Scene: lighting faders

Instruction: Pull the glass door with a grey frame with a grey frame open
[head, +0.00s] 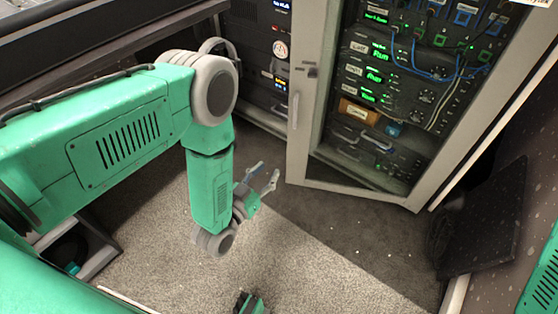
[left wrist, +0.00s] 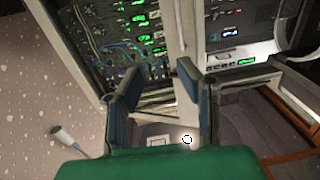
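The glass door (head: 345,165) has a grey frame and stands in front of a rack with green-lit screens. I cannot tell whether it is ajar. A slim upright handle (head: 295,110) is on its left frame post. My left gripper (head: 266,174) is open and empty, low and to the left of that post, apart from it in the head view. In the left wrist view, the two dark fingers (left wrist: 158,100) are spread, with the pale frame post (left wrist: 183,40) beyond them, partly hidden by the right finger.
A second equipment rack (head: 262,60) stands left of the door. A dark panel (head: 485,220) leans at the right. Carpet (head: 300,250) in front of the door is clear. A dark desk (head: 110,50) is at the upper left, behind my left arm.

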